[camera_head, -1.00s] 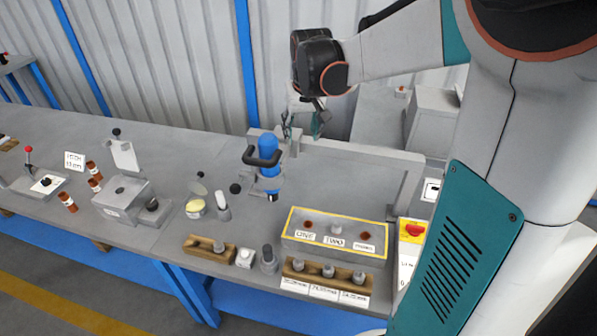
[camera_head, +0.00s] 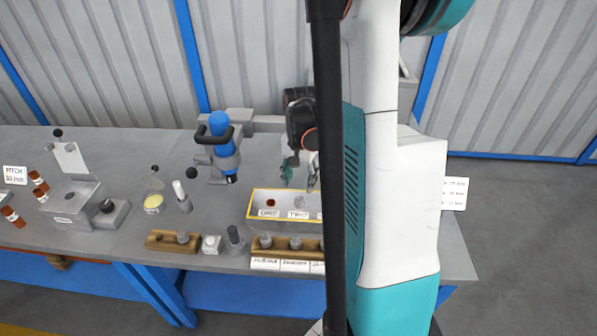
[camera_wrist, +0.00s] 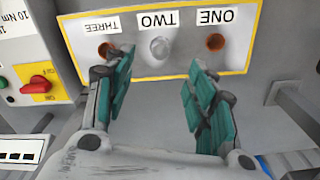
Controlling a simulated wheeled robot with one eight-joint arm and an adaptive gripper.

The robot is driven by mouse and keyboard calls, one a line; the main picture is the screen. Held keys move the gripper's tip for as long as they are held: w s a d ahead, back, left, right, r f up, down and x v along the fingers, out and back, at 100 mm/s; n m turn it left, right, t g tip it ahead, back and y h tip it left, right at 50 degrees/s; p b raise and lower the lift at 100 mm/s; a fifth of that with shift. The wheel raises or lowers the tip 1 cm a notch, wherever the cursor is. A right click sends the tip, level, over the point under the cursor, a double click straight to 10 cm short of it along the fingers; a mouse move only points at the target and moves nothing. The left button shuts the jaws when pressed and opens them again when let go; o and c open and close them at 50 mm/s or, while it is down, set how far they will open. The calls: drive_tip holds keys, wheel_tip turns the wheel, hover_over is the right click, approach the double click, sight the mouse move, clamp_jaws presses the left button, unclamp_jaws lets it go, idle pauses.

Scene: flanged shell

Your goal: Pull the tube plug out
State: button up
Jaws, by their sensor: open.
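A grey box with a yellow-edged panel (camera_head: 285,226) stands on the bench; its panel also shows in the wrist view (camera_wrist: 186,56). The panel has three spots labelled ONE, TWO and THREE, upside down in the wrist view. A round grey plug (camera_wrist: 158,46) sits at TWO; it also shows small in the head view (camera_head: 298,202). ONE (camera_wrist: 215,42) and THREE (camera_wrist: 105,50) look like reddish-brown holes or caps. My gripper (camera_wrist: 158,75) is open and empty, its teal fingers to either side of the plug's line. In the head view my gripper (camera_head: 300,178) hangs above the box, apart from it.
A blue handled tool (camera_head: 220,145) in a grey holder stands left of my gripper. A wooden rack (camera_head: 173,241) and small parts sit at the bench front. A control box with a red switch (camera_wrist: 38,83) is at the wrist view's left. My arm hides the bench's right side.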

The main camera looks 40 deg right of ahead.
sight(300, 198)
wheel_tip(300, 198, down, 9)
drive_tip(key=b, duration=0.2)
drive_tip(key=shift+b, duration=0.4)
clamp_jaws()
drive_tip(key=shift+r, duration=0.1)
drive_tip(key=shift+r+p, duration=2.05)
drive_tip(key=shift+r, duration=0.9)
